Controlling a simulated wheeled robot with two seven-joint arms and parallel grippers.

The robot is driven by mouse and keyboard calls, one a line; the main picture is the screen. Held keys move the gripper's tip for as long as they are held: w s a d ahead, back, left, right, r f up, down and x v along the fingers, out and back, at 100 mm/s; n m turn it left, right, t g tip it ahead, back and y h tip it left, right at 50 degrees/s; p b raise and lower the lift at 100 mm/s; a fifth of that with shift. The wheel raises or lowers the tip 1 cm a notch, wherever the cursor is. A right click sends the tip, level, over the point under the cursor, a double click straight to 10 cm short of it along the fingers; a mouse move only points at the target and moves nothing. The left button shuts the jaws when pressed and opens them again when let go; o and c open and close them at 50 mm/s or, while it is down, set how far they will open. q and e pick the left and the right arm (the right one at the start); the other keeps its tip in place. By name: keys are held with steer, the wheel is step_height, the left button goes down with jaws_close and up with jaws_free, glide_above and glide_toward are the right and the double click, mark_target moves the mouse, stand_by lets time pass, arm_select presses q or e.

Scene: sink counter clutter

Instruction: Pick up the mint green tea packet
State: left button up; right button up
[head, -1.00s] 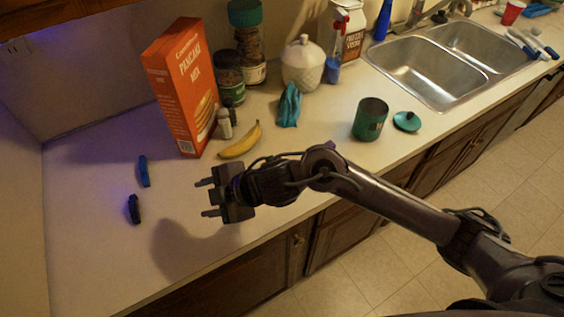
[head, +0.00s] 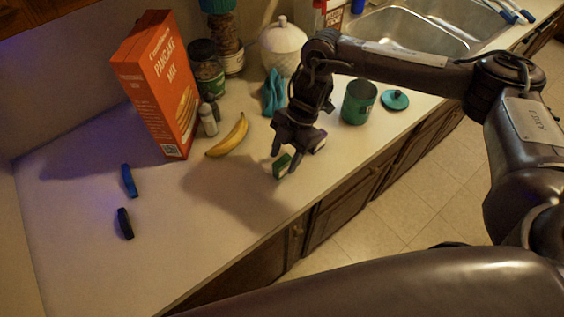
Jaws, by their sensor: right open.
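A small green packet with a pale edge (head: 283,166), which looks like the mint green tea packet, is at the counter's front part, right of the banana. My right gripper (head: 287,160) points down just above it, with its fingers open around or just over the packet. I cannot tell whether they touch it. The fingers and wrist hide part of the packet and the counter behind it. My left gripper is not in view.

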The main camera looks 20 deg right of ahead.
mark_target(284, 160)
steer(key=p+x, duration=0.1)
steer(key=x, duration=0.2)
steer(key=shift+a+f+p, duration=0.1)
steer(key=shift+f+p, duration=0.2)
steer(key=shift+a+f, duration=0.1)
steer(key=shift+f, duration=0.2)
steer(key=shift+c, duration=0.5)
jaws_close()
